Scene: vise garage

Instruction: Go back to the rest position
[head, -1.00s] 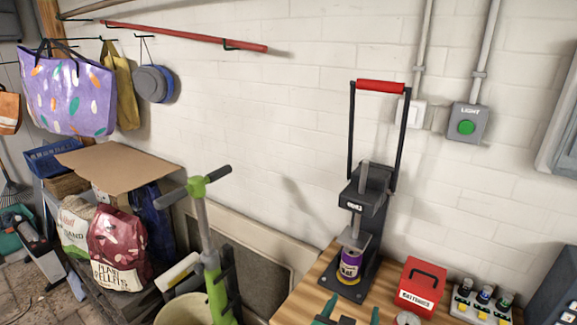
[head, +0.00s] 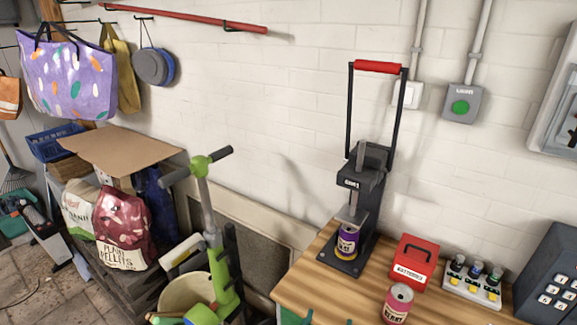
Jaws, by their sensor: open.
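My gripper (head: 318,321) shows only as two teal fingertips at the bottom edge of the head view. They stand apart, with nothing visible between them. The rest of the gripper and my arm are out of the picture. The fingertips appear in front of the wooden bench (head: 312,282), left of a pink-red can (head: 397,303) that stands upright on the bench. I cannot tell how far they are from the bench top.
A black press with a red handle (head: 378,67) holds a purple can (head: 347,241) on its base. A red box (head: 411,262), a bottle rack (head: 472,285) and a dark keypad box (head: 550,275) stand to the right. A green scooter (head: 213,240) stands left of the bench.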

